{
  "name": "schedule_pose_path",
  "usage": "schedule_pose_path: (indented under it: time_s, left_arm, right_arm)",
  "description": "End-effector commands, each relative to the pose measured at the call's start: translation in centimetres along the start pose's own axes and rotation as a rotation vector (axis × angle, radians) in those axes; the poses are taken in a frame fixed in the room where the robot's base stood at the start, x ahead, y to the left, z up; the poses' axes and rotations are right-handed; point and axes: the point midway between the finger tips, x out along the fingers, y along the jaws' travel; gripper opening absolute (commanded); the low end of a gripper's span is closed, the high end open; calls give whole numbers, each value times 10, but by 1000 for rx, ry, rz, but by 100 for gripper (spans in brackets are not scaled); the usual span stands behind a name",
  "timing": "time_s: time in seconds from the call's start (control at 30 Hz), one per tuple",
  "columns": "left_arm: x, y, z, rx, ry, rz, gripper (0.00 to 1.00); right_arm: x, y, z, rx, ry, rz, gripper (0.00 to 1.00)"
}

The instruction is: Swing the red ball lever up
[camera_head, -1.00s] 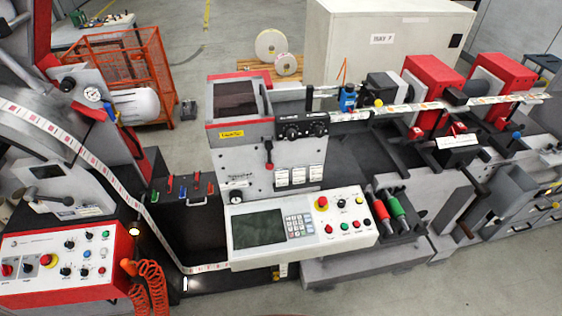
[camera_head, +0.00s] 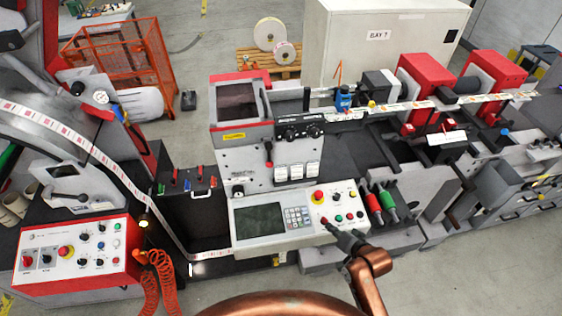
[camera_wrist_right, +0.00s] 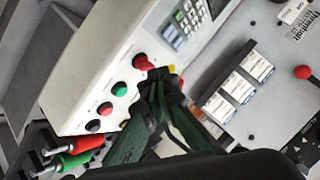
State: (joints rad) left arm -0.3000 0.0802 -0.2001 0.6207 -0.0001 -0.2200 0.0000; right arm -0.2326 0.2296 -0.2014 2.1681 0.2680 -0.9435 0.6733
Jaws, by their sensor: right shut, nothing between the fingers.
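The red ball lever (camera_head: 268,153) is mounted on the grey front face of the machine, above the control panel's screen and left of three white labels. Its red ball (camera_wrist_right: 303,72) shows at the right edge of the right wrist view; its dark arm runs off toward the picture edge. In the head view the lever appears to hang down. My right gripper (camera_head: 328,224) is shut and empty over the control panel's right part, below and right of the lever and apart from it. Its fingertips (camera_wrist_right: 160,80) show close to the panel's red button in the wrist view. My left gripper is out of view.
The white control panel (camera_head: 243,243) juts out below the lever. Red and green rollers (camera_head: 380,203) stand right of it. A black box (camera_head: 188,215) with coloured handles is at left, and a red-edged console (camera_head: 75,277) is further left. White label plates (camera_wrist_right: 240,85) lie between gripper and ball.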

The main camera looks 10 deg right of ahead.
Motion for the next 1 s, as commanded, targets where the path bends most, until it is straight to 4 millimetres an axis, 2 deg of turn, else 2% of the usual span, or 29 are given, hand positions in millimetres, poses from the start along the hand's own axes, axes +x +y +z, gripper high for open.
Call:
schedule_pose_path:
  time_s: [0.03, 0.17, 0.3, 0.43, 0.6, 1.0]
  left_arm:
    - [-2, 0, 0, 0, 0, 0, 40]
    - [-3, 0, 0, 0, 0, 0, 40]
    - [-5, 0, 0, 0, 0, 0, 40]
    - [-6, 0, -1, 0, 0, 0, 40]
    - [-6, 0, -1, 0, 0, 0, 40]
    - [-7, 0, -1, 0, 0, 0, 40]
  right_arm:
    - [4, -23, -17, 42, 26, -55, 0]
    - [15, -74, -55, 193, 79, -207, 0]
    - [17, -129, -94, 356, 105, -376, 0]
    - [13, -166, -121, 474, 106, -497, 0]
    - [10, -185, -134, 544, 98, -563, 0]
    - [13, -187, -136, 548, 98, -566, 0]
